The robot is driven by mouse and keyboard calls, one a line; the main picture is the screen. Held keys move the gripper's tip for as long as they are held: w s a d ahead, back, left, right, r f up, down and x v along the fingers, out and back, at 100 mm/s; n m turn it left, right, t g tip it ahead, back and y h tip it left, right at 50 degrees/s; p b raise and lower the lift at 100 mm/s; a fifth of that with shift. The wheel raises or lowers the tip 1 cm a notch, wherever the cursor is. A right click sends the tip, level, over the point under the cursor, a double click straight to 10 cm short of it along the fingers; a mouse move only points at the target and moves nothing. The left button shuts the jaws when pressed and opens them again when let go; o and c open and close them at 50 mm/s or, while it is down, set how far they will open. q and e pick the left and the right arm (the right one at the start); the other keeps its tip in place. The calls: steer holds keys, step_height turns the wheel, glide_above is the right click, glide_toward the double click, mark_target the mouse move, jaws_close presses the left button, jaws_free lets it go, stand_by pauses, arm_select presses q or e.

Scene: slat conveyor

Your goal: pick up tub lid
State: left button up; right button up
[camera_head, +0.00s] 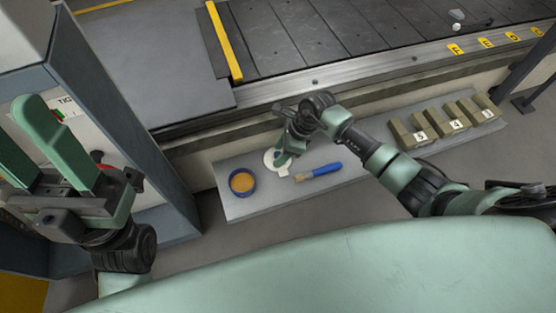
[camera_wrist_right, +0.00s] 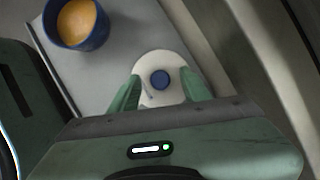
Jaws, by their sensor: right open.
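The tub lid (camera_wrist_right: 158,66) is a round, pale disc with a blue knob (camera_wrist_right: 160,80) on top. In the head view the lid (camera_head: 270,158) lies on the grey shelf, partly hidden by my right gripper (camera_head: 283,160). In the right wrist view my right gripper (camera_wrist_right: 164,92) is open, with one green finger on each side of the lid's near part. I cannot tell whether the fingers touch it.
A blue tub (camera_head: 243,182) with orange-tan contents stands left of the lid. A blue-handled brush (camera_head: 320,171) lies to its right. Several numbered olive blocks (camera_head: 455,123) stand further right on the shelf (camera_head: 240,208). The slat conveyor (camera_head: 310,40) runs behind; a grey cabinet (camera_head: 125,130) stands left.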

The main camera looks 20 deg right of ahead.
jaws_close()
steer(key=shift+d+r, duration=0.1)
steer(key=shift+r, duration=0.1)
stand_by(0.3)
